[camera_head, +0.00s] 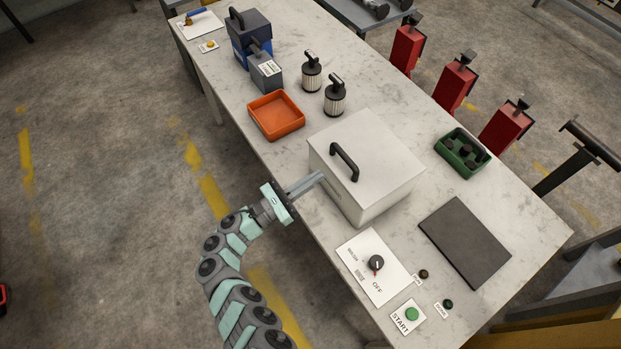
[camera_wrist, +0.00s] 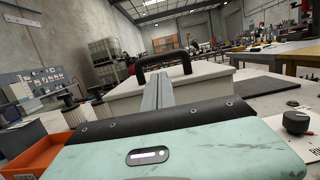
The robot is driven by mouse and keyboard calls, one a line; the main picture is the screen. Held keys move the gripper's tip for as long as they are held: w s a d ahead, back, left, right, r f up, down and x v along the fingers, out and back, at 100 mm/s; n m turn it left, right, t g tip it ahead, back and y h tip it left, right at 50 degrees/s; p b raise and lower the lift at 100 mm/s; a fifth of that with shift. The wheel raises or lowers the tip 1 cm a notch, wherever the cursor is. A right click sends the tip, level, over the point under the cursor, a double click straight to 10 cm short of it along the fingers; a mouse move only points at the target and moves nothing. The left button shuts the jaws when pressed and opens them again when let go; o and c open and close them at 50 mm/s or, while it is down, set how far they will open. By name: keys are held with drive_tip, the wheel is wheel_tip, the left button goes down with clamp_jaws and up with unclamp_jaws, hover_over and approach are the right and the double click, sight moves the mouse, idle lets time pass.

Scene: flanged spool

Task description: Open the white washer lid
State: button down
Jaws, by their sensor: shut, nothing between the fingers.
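The white washer box (camera_head: 365,204) stands on the table with its flat white lid (camera_head: 385,155) closed. A black bar handle (camera_head: 344,162) is fixed on the lid near its left edge. My gripper (camera_head: 319,176) is shut and empty, with its fingers pointing at the washer's left side, close to the lid edge below the handle. I cannot tell whether the fingertips touch it. In the wrist view the shut fingers (camera_wrist: 158,90) point toward the lid (camera_wrist: 205,72), with the black handle (camera_wrist: 163,66) just beyond and above them.
An orange tray (camera_head: 263,128) and two ribbed canisters (camera_head: 334,108) stand behind the washer. A control panel with a dial (camera_head: 376,263) and a green START button (camera_head: 412,314) lie in front. A dark mat (camera_head: 435,228) and a green bin (camera_head: 439,149) are to the right.

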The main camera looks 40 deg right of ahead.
drive_tip(key=x, duration=0.5)
drive_tip(key=shift+d, duration=0.4)
drive_tip(key=shift+r, duration=0.2)
